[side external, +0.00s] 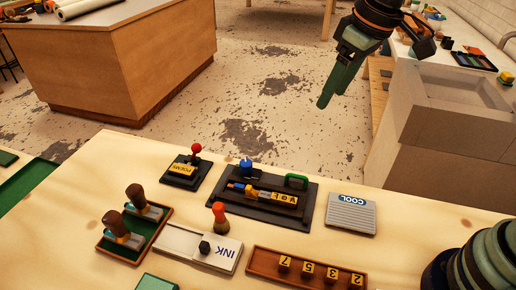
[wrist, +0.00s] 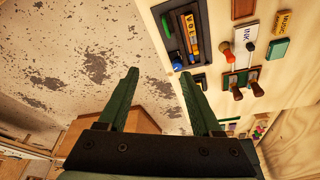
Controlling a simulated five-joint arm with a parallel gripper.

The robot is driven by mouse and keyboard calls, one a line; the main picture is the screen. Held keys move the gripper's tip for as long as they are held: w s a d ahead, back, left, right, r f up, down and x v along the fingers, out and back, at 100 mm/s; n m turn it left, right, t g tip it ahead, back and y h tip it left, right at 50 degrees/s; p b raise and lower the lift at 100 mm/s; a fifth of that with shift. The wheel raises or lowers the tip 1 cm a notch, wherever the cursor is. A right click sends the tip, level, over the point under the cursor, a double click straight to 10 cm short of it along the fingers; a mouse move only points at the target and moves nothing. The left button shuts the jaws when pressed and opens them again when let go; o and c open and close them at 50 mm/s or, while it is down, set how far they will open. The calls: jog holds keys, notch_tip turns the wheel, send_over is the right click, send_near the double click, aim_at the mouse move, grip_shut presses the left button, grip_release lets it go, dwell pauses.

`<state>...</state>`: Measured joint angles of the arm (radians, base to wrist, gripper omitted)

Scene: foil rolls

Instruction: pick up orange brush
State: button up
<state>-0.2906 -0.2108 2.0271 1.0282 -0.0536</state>
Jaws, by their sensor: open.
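The orange brush (side external: 219,218) stands upright on the table. It has a rounded orange top and a dark brown lower part.
Two brown-handled stamps sit in a green-lined tray (side external: 107,246) at left. A red-knobbed POEMS block (side external: 186,170), a grey COOL box (side external: 351,214) and a number-block rack (side external: 300,281) surround the brush. Bare table (side external: 420,235) lies to the right.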

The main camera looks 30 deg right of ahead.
jog(key=w+a+f+n+g, duration=0.1)
jog(key=w+a+f+n, duration=0.1)
jog(key=a, duration=0.4)
jog(key=w+a+f+n+g, duration=0.1)
jog(key=a+f, duration=0.1)
jog(key=a, duration=0.5)
jog(key=n+g+h, duration=0.1)
jog(key=n, duration=0.2)
send_over(218, 206)
notch_tip(218, 206, down, 6)
jog(key=f, duration=0.6)
jog(key=shift+s+d+f, duration=0.3)
jog(key=shift+d+f, duration=0.05)
jog(key=shift+f, duration=0.05)
jog(key=shift+w+a+f, duration=0.15)
jog(key=shift+a+f, duration=0.05)
jog(key=shift+f, duration=1.15)
jog(key=shift+w+a+f, duration=0.15)
jog(key=shift+f, duration=1.15)
grip_shut()
